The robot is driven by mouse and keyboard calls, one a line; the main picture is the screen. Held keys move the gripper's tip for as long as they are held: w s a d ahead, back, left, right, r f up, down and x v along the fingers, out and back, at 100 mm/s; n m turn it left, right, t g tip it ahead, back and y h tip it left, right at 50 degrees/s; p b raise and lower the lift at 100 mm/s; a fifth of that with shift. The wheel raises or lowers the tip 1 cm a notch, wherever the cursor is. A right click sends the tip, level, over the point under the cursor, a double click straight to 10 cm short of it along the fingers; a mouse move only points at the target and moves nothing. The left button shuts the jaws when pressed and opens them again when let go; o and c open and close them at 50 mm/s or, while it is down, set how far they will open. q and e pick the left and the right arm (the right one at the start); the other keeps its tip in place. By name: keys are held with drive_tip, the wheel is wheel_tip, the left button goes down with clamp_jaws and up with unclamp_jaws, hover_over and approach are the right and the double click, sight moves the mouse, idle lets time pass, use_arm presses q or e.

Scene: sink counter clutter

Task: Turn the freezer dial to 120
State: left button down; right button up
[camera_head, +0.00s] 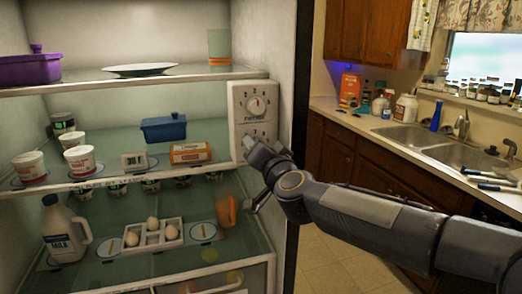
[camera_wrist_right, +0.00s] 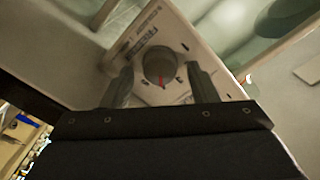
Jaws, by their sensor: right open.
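A white control panel (camera_head: 238,94) is on the right inner wall of the open fridge. Its upper round dial (camera_head: 256,106) with a red mark is in plain view, with small lettering below it. My right gripper (camera_head: 254,148) is at the panel's lower part and hides what is there. In the right wrist view, a round grey dial (camera_wrist_right: 160,66) with a red pointer sits beside a label that seems to read FREEZER (camera_wrist_right: 137,48). The right gripper (camera_wrist_right: 160,72) is open, one finger on each side of this dial. Contact cannot be told. My left gripper is out of view.
Fridge shelves left of the panel hold an orange box (camera_head: 190,152), a blue container (camera_head: 163,128), white tubs (camera_head: 80,160), eggs (camera_head: 152,224) and a milk jug (camera_head: 66,228). A tilted orange cup (camera_head: 227,210) is below my gripper. A sink counter (camera_head: 400,140) stands at right.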

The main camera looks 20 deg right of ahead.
drive_tip(key=shift+s, duration=0.15)
drive_tip(key=s, duration=0.7)
drive_tip(key=shift+s+d, duration=0.15)
drive_tip(key=shift+s, duration=0.15)
drive_tip(key=s+d+f+n+g+y, duration=0.1)
drive_tip(key=s+f+n+g, duration=0.2)
drive_tip(key=s+f, duration=0.9)
drive_tip(key=s+d+f+n+g+y, duration=0.2)
drive_tip(key=s+f+g, duration=0.7)
drive_tip(key=s+f, duration=0.4)
drive_tip(key=shift+s+n, duration=0.4)
drive_tip(key=shift+s, duration=0.85)
